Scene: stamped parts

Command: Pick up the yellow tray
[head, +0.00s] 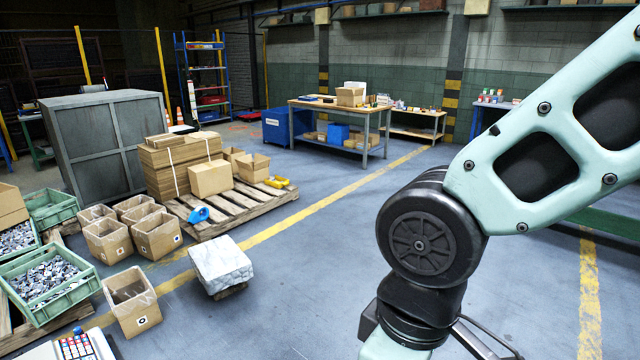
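A small yellow object (278,182) lies on the right end of the wooden pallet (240,205), beside an open cardboard box (252,167). It is the only yellow item there that could be the yellow tray, but it is too small to make out its shape. My arm comes in from the right and bends down to the bottom edge, well to the right of the pallet and nearer the camera. My gripper is below the picture, so its fingers cannot be seen.
Stacked cardboard and a blue item (199,214) share the pallet. Open boxes (156,232), green crates (50,282) and a white-topped block (221,264) stand at the left. A workbench (335,108) stands behind. The floor between pallet and arm is clear, crossed by a yellow line.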

